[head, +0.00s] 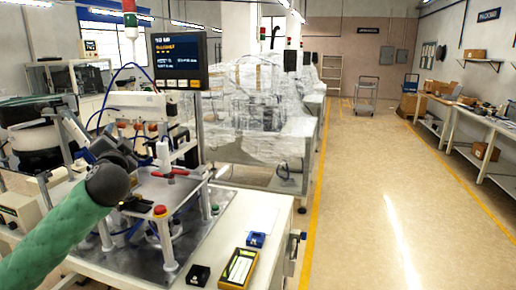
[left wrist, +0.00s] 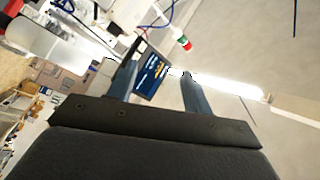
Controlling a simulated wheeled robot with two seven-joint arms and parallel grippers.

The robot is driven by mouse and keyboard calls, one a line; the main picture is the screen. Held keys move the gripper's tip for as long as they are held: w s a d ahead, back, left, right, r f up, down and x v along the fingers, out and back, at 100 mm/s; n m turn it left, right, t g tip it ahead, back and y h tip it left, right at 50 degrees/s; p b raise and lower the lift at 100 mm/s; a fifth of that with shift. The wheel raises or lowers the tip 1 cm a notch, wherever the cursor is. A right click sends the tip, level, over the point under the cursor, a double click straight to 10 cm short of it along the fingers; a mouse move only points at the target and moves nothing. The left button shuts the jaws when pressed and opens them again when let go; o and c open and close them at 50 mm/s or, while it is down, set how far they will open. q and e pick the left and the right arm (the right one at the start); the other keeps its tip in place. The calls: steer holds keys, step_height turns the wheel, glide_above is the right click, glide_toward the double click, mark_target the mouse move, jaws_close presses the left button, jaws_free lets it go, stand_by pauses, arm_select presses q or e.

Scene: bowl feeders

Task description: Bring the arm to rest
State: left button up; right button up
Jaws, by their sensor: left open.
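My left arm, in a green sleeve, comes in from the lower left of the head view. Its dark wrist is bent beside the feeder station. My left gripper (head: 80,138) points up and away at the left of the station. In the left wrist view my left gripper (left wrist: 160,78) shows two blue-grey fingers spread apart with nothing between them. My right gripper is not in view.
The monitor (head: 179,62) stands on a post above the metal plate. The aisle floor (head: 375,190) at right is clear.

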arm_select(q)
steer(key=s+d+f+n+g+h, duration=0.1)
steer(key=s+d+f+g+h, duration=0.3)
steer(key=f, duration=0.8)
steer(key=s+d+f+n+g, duration=0.1)
steer(key=s+d+f+g, duration=0.35)
steer(key=f, duration=0.85)
steer(key=s+d+f+g+h, duration=0.1)
steer(key=s+d+f+h, duration=0.1)
steer(key=s+d+f, duration=0.75)
steer(key=s+d+f+n+g+h, duration=0.1)
steer(key=s+d+f+g, duration=0.1)
steer(key=s+f, duration=1)
steer(key=s+d+f+n+g+h, duration=0.1)
steer(key=s+f+g, duration=0.4)
steer(key=s+f, duration=0.8)
steer(key=shift+s+d+f+n, duration=0.3)
steer(key=shift+s+d+n, duration=0.2)
steer(key=shift+s+d, duration=0.55)
steer(key=shift+w+g, duration=0.1)
steer(key=shift+g, duration=0.15)
